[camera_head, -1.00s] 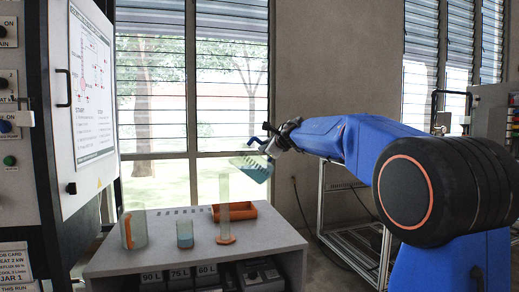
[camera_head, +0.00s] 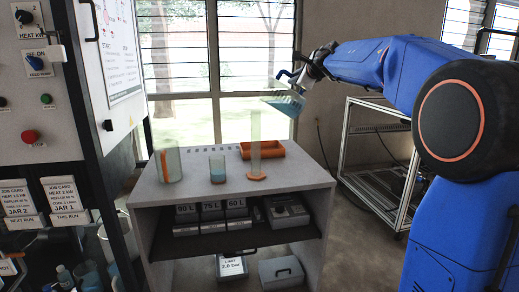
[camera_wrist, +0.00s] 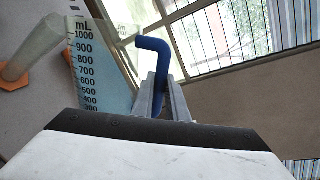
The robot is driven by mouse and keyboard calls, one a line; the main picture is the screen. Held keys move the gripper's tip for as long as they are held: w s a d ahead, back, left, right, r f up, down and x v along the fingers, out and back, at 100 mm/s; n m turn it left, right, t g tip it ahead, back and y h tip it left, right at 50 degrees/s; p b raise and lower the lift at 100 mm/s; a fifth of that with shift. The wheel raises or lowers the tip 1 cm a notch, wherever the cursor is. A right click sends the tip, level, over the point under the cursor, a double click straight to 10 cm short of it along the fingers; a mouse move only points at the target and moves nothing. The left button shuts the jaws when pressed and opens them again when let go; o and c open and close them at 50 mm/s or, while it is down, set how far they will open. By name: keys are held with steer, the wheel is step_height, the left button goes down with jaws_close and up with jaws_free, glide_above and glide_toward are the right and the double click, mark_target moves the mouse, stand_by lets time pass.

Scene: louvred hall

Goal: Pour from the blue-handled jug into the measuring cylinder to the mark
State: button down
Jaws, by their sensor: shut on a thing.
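My gripper (camera_head: 309,72) is shut on the blue handle (camera_wrist: 153,48) of a clear jug (camera_head: 287,104). The jug is held tilted in the air, just right of the top of the measuring cylinder (camera_head: 255,138). Blue-green liquid shows in the jug. In the wrist view, the jug (camera_wrist: 103,62) carries a black mL scale up to 1000. The tall clear cylinder stands upright on an orange foot on the bench; it also shows in the wrist view (camera_wrist: 38,45). No stream between jug and cylinder is visible. The cylinder's mark and level cannot be made out.
A control cabinet (camera_head: 75,90) stands left; a metal rack (camera_head: 380,160) stands right.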

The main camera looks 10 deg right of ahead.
mark_target(289, 73)
steer(key=shift+r, duration=0.1)
steer(key=shift+s+a+r+n, duration=0.1)
steer(key=shift+a+r+n, duration=0.2)
steer(key=shift+a+r, duration=0.2)
steer(key=shift+r, duration=0.1)
steer(key=shift+a+r+h, duration=0.15)
steer(key=shift+r+h, duration=0.05)
steer(key=shift+h, duration=0.1)
stand_by(0.5)
steer(key=shift+a+r+n, duration=0.2)
steer(key=shift+n, duration=0.1)
stand_by(0.4)
steer(key=shift+a+r, duration=0.3)
steer(key=shift+r, duration=0.05)
stand_by(1.8)
